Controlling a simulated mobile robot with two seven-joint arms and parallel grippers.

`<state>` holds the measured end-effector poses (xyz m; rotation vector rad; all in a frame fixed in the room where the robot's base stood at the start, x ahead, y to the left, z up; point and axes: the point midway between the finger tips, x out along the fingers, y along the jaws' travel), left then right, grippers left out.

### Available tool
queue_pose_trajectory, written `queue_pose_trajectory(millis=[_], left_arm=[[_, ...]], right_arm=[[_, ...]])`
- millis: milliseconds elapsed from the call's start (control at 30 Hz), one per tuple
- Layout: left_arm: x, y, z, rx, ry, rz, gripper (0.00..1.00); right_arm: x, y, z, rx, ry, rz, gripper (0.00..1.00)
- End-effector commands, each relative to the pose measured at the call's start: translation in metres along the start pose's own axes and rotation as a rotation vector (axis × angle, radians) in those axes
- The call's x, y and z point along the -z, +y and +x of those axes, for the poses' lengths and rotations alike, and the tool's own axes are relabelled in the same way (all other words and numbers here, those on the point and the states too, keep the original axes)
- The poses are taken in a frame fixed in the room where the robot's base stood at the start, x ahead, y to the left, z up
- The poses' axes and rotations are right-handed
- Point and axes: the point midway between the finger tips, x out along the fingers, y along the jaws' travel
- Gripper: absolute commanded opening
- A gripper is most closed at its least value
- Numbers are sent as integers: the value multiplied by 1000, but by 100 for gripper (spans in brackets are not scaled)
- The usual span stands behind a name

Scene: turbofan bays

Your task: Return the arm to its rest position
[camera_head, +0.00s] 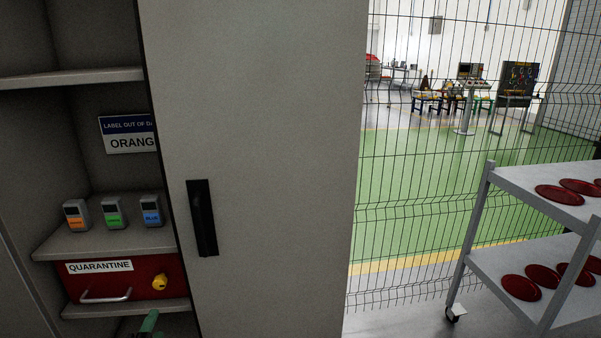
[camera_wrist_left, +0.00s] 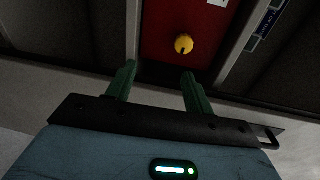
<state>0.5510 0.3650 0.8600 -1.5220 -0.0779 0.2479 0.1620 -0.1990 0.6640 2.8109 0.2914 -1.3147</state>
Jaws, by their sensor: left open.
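My left gripper (camera_wrist_left: 157,88) is open and empty in the left wrist view, with its two green fingers spread apart. In the head view only a green fingertip of it (camera_head: 149,323) shows at the bottom edge, just below and in front of the lower shelf. A red box marked QUARANTINE (camera_head: 116,279) sits on that shelf, with a silver handle and a yellow knob (camera_head: 159,282). The box also shows ahead of the fingers in the left wrist view (camera_wrist_left: 160,32), apart from them. My right gripper is not in view.
A grey cabinet door (camera_head: 265,150) with a black handle stands right of the shelves. Orange, green and blue labelled devices (camera_head: 114,214) stand on the middle shelf (camera_head: 100,243). A wire fence (camera_head: 420,150) and a trolley (camera_head: 520,200) with red dishes are at right.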

Motion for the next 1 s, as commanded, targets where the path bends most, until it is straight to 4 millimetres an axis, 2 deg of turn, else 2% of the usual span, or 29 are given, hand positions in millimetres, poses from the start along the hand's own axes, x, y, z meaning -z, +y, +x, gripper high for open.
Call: queue_pose_trajectory(millis=[100, 167, 300, 433, 600, 700, 800, 900, 1000], left_arm=[[18, 50, -47, -131, 37, -189, 52], [27, 75, -75, -205, 48, -306, 52], [47, 124, -146, -377, 43, -579, 52], [64, 157, -216, -532, 2, -834, 52], [81, 181, -301, -701, -92, -1137, 52], [87, 187, -337, -766, -148, -1266, 52], [91, 190, -359, -806, -189, -1348, 52], [93, 191, -369, -824, -209, -1388, 52], [93, 191, -371, -828, -214, -1396, 52]], right_arm=[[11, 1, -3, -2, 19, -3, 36], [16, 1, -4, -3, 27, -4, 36], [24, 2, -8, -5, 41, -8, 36], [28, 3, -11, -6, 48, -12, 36], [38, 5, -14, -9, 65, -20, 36], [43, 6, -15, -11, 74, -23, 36], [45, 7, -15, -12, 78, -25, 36], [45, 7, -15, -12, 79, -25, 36], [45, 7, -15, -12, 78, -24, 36]])
